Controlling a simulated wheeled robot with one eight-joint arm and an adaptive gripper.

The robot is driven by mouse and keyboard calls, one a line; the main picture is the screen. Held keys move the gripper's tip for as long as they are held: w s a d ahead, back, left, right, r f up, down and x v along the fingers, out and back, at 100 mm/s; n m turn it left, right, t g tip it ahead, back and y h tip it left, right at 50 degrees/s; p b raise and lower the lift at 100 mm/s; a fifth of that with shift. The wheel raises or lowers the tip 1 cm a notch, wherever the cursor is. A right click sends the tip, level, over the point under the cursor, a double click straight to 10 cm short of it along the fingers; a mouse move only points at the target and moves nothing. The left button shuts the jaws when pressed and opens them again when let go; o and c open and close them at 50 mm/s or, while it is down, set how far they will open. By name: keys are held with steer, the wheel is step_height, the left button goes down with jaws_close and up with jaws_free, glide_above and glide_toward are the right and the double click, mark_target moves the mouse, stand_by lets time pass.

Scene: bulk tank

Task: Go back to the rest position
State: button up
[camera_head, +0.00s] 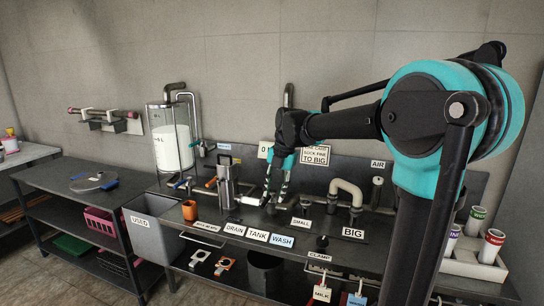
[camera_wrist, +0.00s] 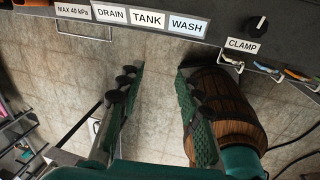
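My gripper (camera_head: 274,195) hangs at the end of my raised teal and black arm, in front of the bench's back panel. In the wrist view my gripper (camera_wrist: 161,70) has its two green-padded fingers apart. Nothing is between them; bare floor shows through the gap. The fingers point toward the bench front with the DRAIN, TANK and WASH labels (camera_wrist: 148,20). A wooden barrel (camera_wrist: 232,105) is partly hidden behind the right finger.
The bench (camera_head: 215,236) carries a metal canister (camera_head: 227,187), an orange cup (camera_head: 189,210) and bent pipes (camera_head: 347,190). A grey USED bin (camera_head: 155,241) and white tube rack (camera_head: 470,265) flank the bench.

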steer(key=s+d+f+m+t+h, duration=0.1)
steer(key=s+d+f+m, duration=0.8)
steer(key=m, duration=0.6)
steer(key=s+d+f+m+t+h, duration=0.1)
steer(key=s+d+f+m+t, duration=0.1)
steer(key=s+d+f+m, duration=0.7)
steer(key=s+f+m, duration=0.2)
steer(key=s+m, duration=0.1)
steer(key=m, duration=0.4)
steer(key=shift+s+f, duration=0.2)
